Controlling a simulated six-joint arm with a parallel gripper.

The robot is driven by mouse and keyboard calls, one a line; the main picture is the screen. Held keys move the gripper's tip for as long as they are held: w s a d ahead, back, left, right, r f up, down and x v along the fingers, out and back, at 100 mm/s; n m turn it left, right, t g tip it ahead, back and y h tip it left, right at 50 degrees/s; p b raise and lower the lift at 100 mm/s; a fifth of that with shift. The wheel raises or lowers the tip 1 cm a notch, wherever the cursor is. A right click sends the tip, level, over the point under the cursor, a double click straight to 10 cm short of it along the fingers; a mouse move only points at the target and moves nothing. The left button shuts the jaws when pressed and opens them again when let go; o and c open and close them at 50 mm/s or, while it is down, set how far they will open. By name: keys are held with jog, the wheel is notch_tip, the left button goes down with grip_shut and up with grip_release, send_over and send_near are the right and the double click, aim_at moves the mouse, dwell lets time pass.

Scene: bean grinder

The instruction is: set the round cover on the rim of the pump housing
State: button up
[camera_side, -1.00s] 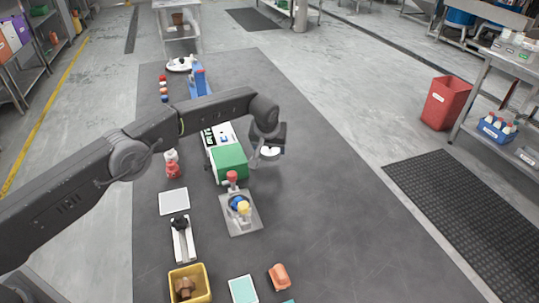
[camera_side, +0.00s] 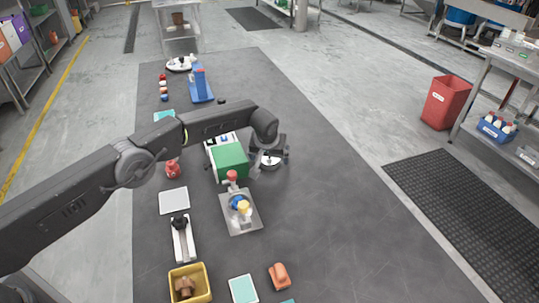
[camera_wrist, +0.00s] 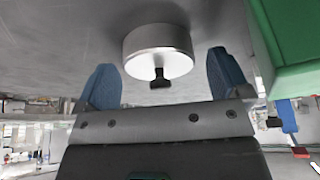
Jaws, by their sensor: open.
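The round cover (camera_side: 270,160) is a light metal disc with a dark knob, just right of the green-ended box in the side view. In the wrist view the cover (camera_wrist: 158,45) is a short metal cylinder with a bright face and black knob. My gripper (camera_side: 271,155) is open over it, one finger on each side; the wrist view shows gaps between the fingers and the cover. I cannot tell whether anything lies under the cover. I cannot pick out the pump housing for certain; a grey plate (camera_side: 247,226) carries a blue, yellow and red-topped assembly.
The green-ended box (camera_side: 230,162) stands close left of my gripper, and its green side (camera_wrist: 295,45) fills the wrist view's upper right. A yellow bin (camera_side: 190,285), white pad (camera_side: 173,201) and orange block (camera_side: 279,276) lie nearer. The mat's right side is clear.

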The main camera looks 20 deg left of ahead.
jog(key=shift+r, duration=0.1)
jog(key=shift+s+r, duration=0.1)
jog(key=shift+r, duration=0.45)
jog(key=v, duration=1.1)
